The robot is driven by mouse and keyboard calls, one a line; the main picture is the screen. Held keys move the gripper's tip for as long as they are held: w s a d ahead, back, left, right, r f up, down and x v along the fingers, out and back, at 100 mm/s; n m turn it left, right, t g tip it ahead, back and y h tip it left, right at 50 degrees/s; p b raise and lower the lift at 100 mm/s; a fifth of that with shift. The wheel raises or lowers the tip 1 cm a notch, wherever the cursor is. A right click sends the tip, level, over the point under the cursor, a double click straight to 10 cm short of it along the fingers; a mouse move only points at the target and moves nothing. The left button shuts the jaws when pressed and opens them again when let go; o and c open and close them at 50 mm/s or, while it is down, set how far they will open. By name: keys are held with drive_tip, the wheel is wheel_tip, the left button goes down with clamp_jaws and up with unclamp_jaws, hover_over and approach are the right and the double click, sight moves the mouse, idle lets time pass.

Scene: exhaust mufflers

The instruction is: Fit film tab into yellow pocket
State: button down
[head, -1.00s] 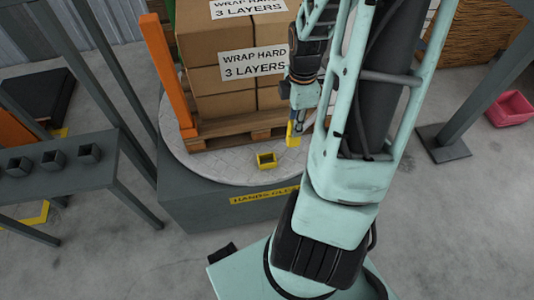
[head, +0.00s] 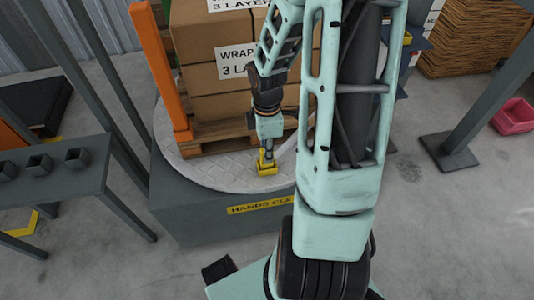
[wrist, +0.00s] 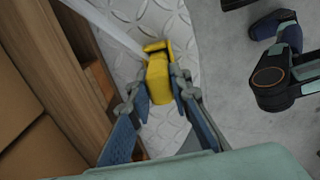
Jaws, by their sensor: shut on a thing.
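My gripper (wrist: 160,92) is shut on the yellow film tab (wrist: 158,80), which sits between its two fingers in the wrist view. A pale film strip (wrist: 103,24) runs from the tab toward the upper left. The yellow pocket (head: 266,170) is on the turntable plate in front of the pallet, and my gripper (head: 265,155) is right over it in the head view. The pocket's rim (wrist: 156,46) shows just past the tab in the wrist view. I cannot tell whether the tab is inside the pocket or just above it.
The round turntable (head: 205,178) carries a wooden pallet (head: 215,132) with stacked cartons (head: 215,100) close behind my gripper. An orange post (head: 160,70) stands at the left. A grey bench with small dark cups (head: 40,164) is further left.

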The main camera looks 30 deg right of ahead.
drive_tip(key=c, duration=1.8)
unclamp_jaws()
drive_tip(key=shift+f, duration=0.1)
drive_tip(key=shift+o, duration=0.2)
wheel_tip(320, 180, up, 11)
drive_tip(key=p, duration=0.5)
drive_tip(key=shift+p, duration=0.35)
drive_tip(key=shift+r, duration=0.7)
